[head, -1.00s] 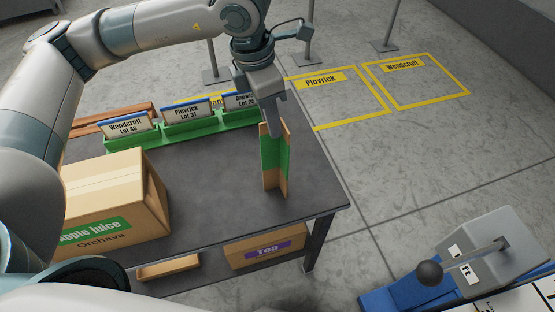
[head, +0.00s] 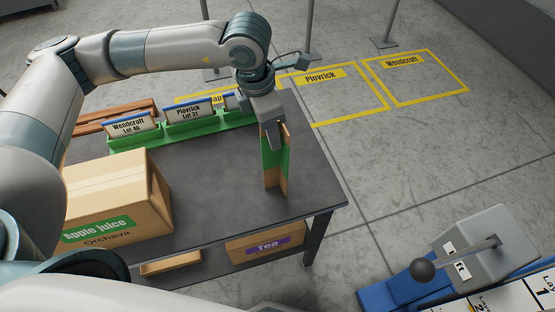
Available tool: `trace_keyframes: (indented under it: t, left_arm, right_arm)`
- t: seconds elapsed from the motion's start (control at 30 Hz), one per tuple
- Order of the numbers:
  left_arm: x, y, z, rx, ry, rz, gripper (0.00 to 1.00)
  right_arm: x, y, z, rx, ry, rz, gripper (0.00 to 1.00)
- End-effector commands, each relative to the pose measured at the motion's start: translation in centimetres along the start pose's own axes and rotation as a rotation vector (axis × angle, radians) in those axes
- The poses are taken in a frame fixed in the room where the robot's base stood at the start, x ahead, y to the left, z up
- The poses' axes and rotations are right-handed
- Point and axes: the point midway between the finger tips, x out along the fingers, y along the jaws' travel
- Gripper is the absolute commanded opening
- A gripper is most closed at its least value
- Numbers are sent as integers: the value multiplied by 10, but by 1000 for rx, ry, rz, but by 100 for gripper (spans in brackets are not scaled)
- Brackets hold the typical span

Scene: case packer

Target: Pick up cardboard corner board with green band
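The cardboard corner board (head: 271,171) stands upright near the right end of the dark table (head: 215,200). It is brown with a wide green band around its middle. My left gripper (head: 273,141) points down at the top of the board, with one finger in front of its upper part. The other finger is hidden, so I cannot tell whether the gripper is closed on the board. The board's foot appears to rest on the table. My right gripper is not in view.
A closed apple juice carton (head: 118,205) stands on the table's left. Green bins (head: 183,133) with lot cards line the back edge. A tea box (head: 265,246) sits below the tabletop. A grey lever unit (head: 485,245) is at lower right. The table between carton and board is clear.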

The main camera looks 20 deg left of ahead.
Motion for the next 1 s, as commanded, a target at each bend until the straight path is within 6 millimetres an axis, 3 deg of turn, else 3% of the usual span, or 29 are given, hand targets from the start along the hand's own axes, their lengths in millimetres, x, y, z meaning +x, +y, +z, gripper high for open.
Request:
trace_keyframes:
  t: [0.07,0.17,0.2,0.67,0.93,1.0]
  left_arm:
    - [0,0,0,0,0,0,26]
    - [0,0,0,0,0,0,2]
    - [0,0,0,0,0,0,0]
    - [-3,0,1,0,-2,1,0]
    - [-28,1,6,2,-4,4,0]
    - [-38,0,7,2,-6,3,0]
  right_arm:
    - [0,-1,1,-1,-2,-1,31]
    - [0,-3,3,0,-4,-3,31]
    - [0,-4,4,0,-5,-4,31]
    - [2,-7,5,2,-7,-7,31]
    - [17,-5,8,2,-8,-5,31]
    - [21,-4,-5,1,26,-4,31]
